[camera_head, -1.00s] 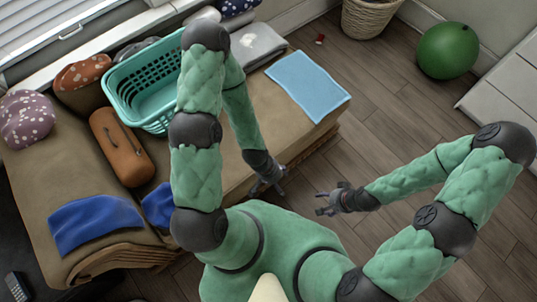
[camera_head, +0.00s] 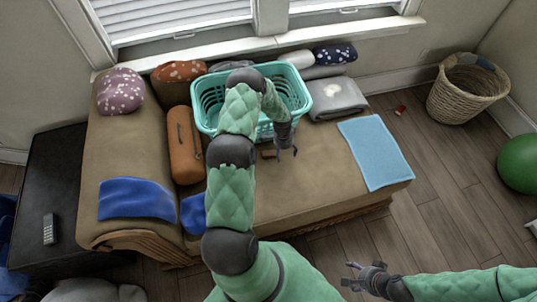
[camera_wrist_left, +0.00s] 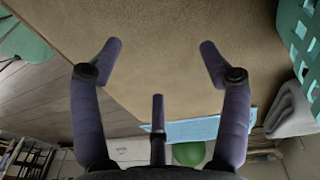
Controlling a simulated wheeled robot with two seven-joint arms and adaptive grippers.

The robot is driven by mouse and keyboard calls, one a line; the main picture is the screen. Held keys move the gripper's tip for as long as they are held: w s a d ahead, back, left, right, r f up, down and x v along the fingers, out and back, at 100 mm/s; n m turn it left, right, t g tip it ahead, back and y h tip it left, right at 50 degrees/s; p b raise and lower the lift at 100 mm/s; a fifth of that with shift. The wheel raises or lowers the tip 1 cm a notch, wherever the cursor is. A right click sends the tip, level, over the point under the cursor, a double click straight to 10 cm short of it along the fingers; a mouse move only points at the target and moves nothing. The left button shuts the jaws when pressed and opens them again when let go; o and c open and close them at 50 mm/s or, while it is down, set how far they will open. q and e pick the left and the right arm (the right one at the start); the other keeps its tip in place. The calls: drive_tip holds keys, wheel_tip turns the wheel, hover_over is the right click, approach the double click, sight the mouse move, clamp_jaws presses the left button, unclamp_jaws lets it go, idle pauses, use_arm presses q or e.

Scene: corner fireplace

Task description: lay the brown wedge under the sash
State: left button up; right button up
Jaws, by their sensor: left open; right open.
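A small brown block (camera_head: 268,153), which looks like the wedge, lies on the brown sofa seat in the head view, just in front of the teal basket. My left gripper (camera_head: 288,153) is open just to the right of it, over the seat. In the left wrist view, its spread fingers (camera_wrist_left: 157,65) have nothing between them, and the block does not show. The window sash (camera_head: 190,36) is at the top of the head view, with white blinds and a latch. My right gripper (camera_head: 351,275) is open and empty over the floor in front of the sofa.
The teal basket (camera_head: 205,103) stands between my left arm and the window. An orange-brown bolster (camera_head: 185,145), cushions and a folded grey cloth (camera_head: 336,98) lie on the sofa. A light blue cloth (camera_head: 375,152) covers its right end. A white sill (camera_head: 250,46) runs below the window.

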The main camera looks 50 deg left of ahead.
use_arm(q)
drive_tip(key=a+r+y, duration=0.1)
drive_tip(key=a, duration=0.7)
drive_tip(key=b, duration=0.3)
hover_over(269, 154)
drive_tip(key=shift+m+g, duration=0.3)
drive_tip(key=shift+m, duration=0.1)
drive_tip(key=f, duration=0.6)
drive_tip(key=shift+w+d+f, duration=0.25)
drive_tip(key=shift+w+d, duration=0.05)
drive_tip(key=shift+s+a+f+b, duration=0.15)
drive_tip(key=shift+f+b, duration=0.55)
drive_tip(key=shift+f, duration=0.65)
drive_tip(key=shift+s+a+f+b, duration=0.15)
drive_tip(key=shift+f+b, duration=0.5)
drive_tip(key=shift+f, duration=0.65)
drive_tip(key=c, duration=1.3)
drive_tip(key=shift+o, duration=0.2)
drive_tip(key=shift+d, duration=0.1)
drive_tip(key=shift+r, duration=0.15)
